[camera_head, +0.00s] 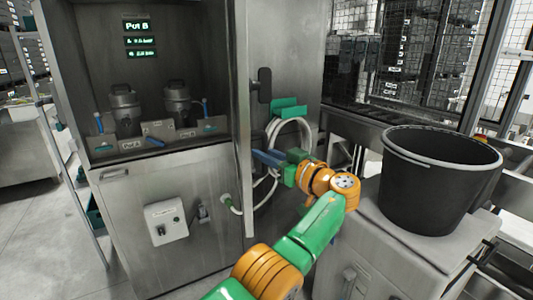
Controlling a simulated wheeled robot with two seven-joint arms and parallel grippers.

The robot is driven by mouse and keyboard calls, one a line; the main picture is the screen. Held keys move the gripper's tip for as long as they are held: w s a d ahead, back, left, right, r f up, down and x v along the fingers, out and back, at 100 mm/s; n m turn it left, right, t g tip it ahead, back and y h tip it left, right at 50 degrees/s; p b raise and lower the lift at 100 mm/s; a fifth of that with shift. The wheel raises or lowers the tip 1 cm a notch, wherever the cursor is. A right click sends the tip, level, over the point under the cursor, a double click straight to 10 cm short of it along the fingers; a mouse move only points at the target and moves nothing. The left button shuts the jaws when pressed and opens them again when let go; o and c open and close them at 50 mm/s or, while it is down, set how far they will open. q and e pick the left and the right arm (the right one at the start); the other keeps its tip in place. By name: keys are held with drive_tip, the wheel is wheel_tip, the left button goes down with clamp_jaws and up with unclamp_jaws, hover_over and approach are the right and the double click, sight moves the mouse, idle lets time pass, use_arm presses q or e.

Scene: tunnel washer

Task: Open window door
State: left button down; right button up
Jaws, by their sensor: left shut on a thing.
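The tall steel panel (242,130), which looks like the window door, stands nearly edge-on at the right side of the steel cabinet's upper compartment. A black handle (264,85) shows just right of its edge. My left gripper (258,157), with blue fingers, is at the panel's edge below this handle and is shut on it. The green and orange arm behind it comes up from the bottom. The exact finger contact is small and hard to make out. The compartment left of the panel is open to view. My right gripper is not in view.
Two metal pots (122,108) stand in the compartment. A white hose (303,130) hangs behind my gripper, under a green holder (288,107). A black bucket (435,180) stands on a grey unit at the right. The floor at lower left (45,235) is clear.

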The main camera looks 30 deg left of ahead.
use_arm(q)
drive_tip(key=shift+a+r, duration=0.1)
drive_tip(key=shift+r, duration=0.05)
drive_tip(key=c, duration=0.9)
unclamp_jaws()
drive_tip(key=shift+o, duration=0.5)
drive_tip(key=shift+a+f, duration=0.15)
drive_tip(key=shift+f, duration=0.05)
drive_tip(key=b+v, duration=0.2)
drive_tip(key=v, duration=0.5)
